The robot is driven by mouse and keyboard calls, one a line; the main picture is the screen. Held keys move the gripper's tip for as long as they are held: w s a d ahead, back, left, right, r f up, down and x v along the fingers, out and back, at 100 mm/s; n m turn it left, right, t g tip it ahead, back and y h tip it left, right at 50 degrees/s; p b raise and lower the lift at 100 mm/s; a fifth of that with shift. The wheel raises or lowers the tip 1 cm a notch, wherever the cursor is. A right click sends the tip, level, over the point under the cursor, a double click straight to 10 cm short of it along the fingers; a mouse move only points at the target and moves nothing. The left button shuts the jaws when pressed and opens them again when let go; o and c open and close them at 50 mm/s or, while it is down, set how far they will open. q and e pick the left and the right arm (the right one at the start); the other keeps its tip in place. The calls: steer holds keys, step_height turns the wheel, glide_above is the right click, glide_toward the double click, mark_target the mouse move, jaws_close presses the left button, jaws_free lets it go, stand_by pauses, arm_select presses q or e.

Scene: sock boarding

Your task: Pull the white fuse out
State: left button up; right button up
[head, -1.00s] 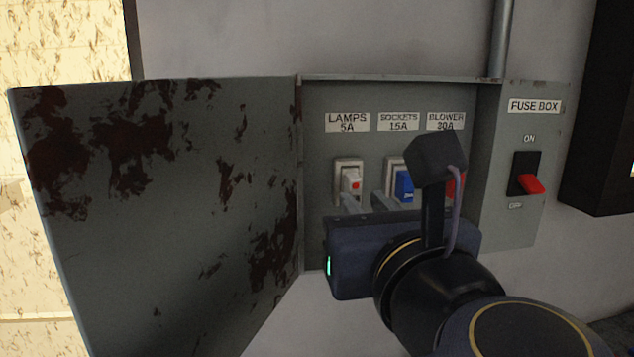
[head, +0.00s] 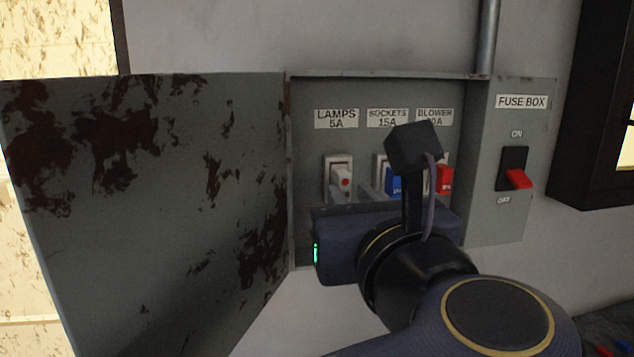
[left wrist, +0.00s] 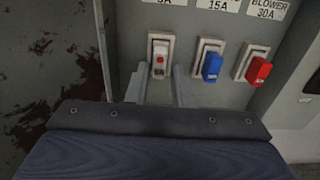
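The white fuse (head: 343,181), with a red dot on its face, sits in its holder under the LAMPS 5A label in the open fuse box. It also shows in the left wrist view (left wrist: 159,60). My left gripper (head: 355,193) is in front of the box. Its two fingers (left wrist: 160,85) are apart and point at the panel, one on each side of the white fuse's lower part. I cannot tell whether they touch it. My right gripper is in neither view.
A blue fuse (left wrist: 212,67) and a red fuse (left wrist: 259,70) sit close by on the right. The rusty box door (head: 150,200) stands open on the left. The red main switch (head: 518,179) is tilted down toward OFF.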

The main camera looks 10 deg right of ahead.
mark_target(345, 189)
arm_select(q)
steer(key=shift+w, duration=1.6)
steer(key=shift+s+b, duration=0.15)
steer(key=shift+b, duration=0.25)
steer(key=shift+c, duration=0.4)
jaws_close()
